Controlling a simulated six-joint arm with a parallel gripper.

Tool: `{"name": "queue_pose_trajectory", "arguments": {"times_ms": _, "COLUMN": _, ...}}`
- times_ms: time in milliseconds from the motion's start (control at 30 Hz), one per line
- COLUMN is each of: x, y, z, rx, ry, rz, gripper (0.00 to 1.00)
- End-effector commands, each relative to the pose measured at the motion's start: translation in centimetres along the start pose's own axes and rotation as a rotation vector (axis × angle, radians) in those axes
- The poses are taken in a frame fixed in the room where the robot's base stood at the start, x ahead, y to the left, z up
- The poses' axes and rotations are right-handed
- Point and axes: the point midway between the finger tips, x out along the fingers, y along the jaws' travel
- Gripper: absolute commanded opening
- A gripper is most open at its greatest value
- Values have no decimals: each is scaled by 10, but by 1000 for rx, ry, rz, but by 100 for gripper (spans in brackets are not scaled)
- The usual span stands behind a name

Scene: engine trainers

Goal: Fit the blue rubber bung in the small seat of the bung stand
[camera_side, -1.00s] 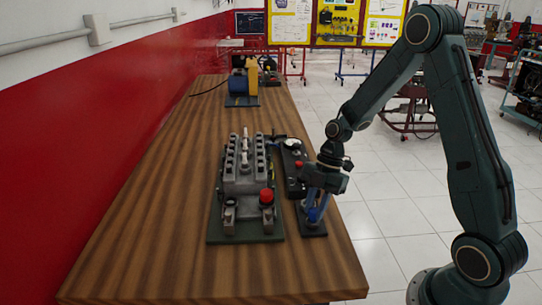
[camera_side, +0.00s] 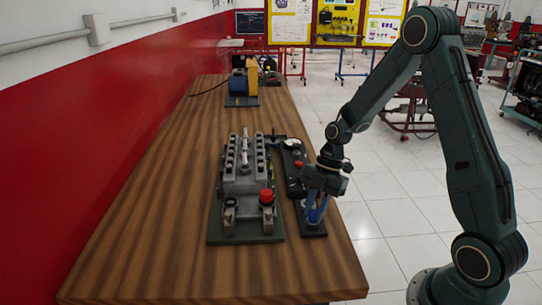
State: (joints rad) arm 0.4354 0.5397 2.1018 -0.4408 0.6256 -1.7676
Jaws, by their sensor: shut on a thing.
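My gripper (camera_side: 318,206) points down at the right edge of the bench, over the bung stand. It is shut on the blue rubber bung (camera_side: 319,212), which shows small and blue between and below the fingers. The bung stand has a dark flat base (camera_side: 313,232) and a pale upper part, partly hidden behind my gripper. The seats cannot be told apart at this size. I cannot tell whether the bung touches the stand.
An engine block trainer (camera_side: 243,180) with a red cap (camera_side: 266,196) stands close on the left. A dark panel with gauges (camera_side: 292,165) lies just behind my gripper. A blue and yellow unit (camera_side: 243,84) is at the far end. The bench's left and front are clear.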

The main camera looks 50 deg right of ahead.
Motion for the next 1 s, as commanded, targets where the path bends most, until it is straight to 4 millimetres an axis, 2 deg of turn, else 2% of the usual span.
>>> {"name": "queue_pose_trajectory", "arguments": {"times_ms": 967, "x": 2, "y": 0, "z": 1, "rx": 0, "ry": 0, "rz": -1, "gripper": 2}}
{"name": "queue_pose_trajectory", "arguments": {"times_ms": 1000, "x": 2, "y": 0, "z": 1, "rx": 0, "ry": 0, "rz": -1, "gripper": 26}}
